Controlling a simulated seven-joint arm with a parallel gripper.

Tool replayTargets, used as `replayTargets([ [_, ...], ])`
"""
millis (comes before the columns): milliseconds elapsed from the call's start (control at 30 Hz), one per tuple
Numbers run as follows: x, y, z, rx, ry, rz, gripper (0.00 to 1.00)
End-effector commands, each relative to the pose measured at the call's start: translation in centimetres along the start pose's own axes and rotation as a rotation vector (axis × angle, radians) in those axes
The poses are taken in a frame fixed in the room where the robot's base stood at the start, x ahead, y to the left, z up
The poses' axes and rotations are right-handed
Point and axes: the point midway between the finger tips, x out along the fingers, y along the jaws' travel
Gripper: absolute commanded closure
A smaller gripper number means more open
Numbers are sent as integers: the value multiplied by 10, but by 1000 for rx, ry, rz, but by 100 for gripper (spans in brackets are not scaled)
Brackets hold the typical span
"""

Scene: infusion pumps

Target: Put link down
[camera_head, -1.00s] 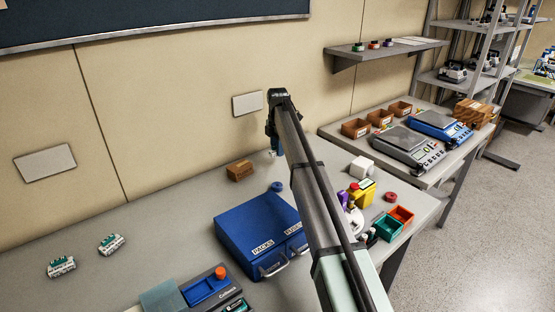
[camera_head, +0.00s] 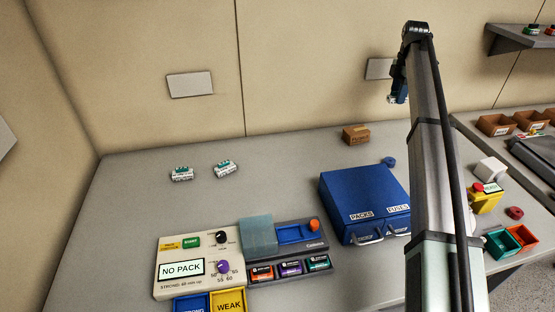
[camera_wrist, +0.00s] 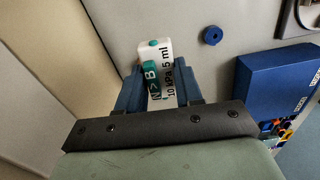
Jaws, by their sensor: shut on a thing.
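The link (camera_wrist: 157,70) is a white block with a teal band and print reading "10 kPa 5 ml". It sits between the blue fingers of my gripper (camera_wrist: 156,90) in the wrist view, and the fingers are shut on it. In the head view my gripper (camera_head: 398,92) hangs above the back of the table, in front of the wall. A small pale bit of the link shows at its tip there. Two similar white-and-teal pieces lie on the left of the table, one (camera_head: 181,174) left of the other (camera_head: 226,169).
A brown box (camera_head: 356,135), a blue knob (camera_head: 389,161) and a blue drawer case (camera_head: 365,190) stand near the arm. A pump panel (camera_head: 195,268) reading "NO PACK" and a grey unit (camera_head: 315,243) are in front.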

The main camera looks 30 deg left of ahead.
Motion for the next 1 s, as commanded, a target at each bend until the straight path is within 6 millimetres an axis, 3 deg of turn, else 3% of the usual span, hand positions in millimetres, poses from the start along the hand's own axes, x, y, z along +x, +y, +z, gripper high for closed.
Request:
replayTargets([
  [300,9,38,-133,-146,2,-8,95],
  [500,18,44,-221,-239,4,-15,95],
  [767,33,30,-333,-358,4,-24,95],
  [1000,50,-2,-420,-447,4,-30,95],
])
